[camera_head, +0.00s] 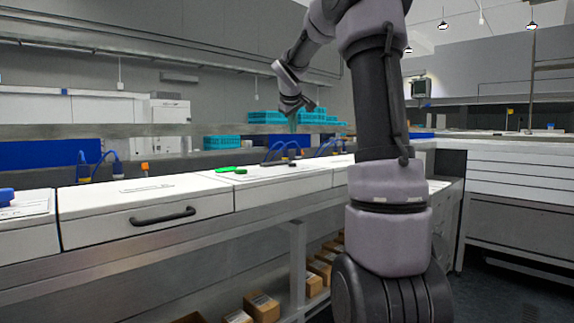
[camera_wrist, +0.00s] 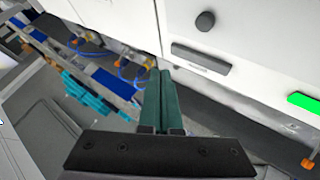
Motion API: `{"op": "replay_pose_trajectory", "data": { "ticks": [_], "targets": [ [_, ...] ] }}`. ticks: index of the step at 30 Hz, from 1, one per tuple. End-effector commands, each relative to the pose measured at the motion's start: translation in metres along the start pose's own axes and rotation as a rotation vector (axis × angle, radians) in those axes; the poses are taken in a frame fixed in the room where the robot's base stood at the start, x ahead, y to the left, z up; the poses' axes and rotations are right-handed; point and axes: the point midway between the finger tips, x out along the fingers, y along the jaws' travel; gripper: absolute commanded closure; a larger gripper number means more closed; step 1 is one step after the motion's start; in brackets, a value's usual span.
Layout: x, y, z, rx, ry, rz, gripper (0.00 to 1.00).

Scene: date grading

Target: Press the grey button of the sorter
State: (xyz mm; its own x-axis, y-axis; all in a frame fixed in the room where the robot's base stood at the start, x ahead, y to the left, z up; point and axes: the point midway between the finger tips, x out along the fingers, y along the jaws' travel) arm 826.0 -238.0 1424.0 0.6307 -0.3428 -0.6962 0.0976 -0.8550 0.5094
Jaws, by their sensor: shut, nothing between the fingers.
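My gripper (camera_head: 293,125) is raised above the white worktop in the head view, with its teal fingers pointing down. The wrist view shows the two fingers (camera_wrist: 160,78) shut together and empty. In the wrist view, a white panel (camera_wrist: 255,45), which may be the sorter, carries a dark grey rounded button (camera_wrist: 205,21). The button is up and to the right of the fingertips, apart from them.
A white drawer with a dark handle (camera_head: 162,216) fronts the bench. Blue cables (camera_head: 290,150) and teal crates (camera_head: 268,117) stand behind. Cardboard boxes (camera_head: 263,305) lie on the low shelf. A white drawer cabinet (camera_head: 520,165) stands at right.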

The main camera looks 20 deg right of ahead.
Motion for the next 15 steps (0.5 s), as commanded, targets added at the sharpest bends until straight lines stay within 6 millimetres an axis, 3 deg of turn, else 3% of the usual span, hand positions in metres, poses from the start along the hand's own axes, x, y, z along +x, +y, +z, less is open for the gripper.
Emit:
{"op": "replay_pose_trajectory", "data": {
  "ticks": [9, 15],
  "targets": [
    [0.001, -0.001, 0.001, 0.001, 0.0, -0.001, 1.0],
    [0.012, -0.01, 0.01, 0.002, -0.002, -0.002, 1.0]
  ]
}}
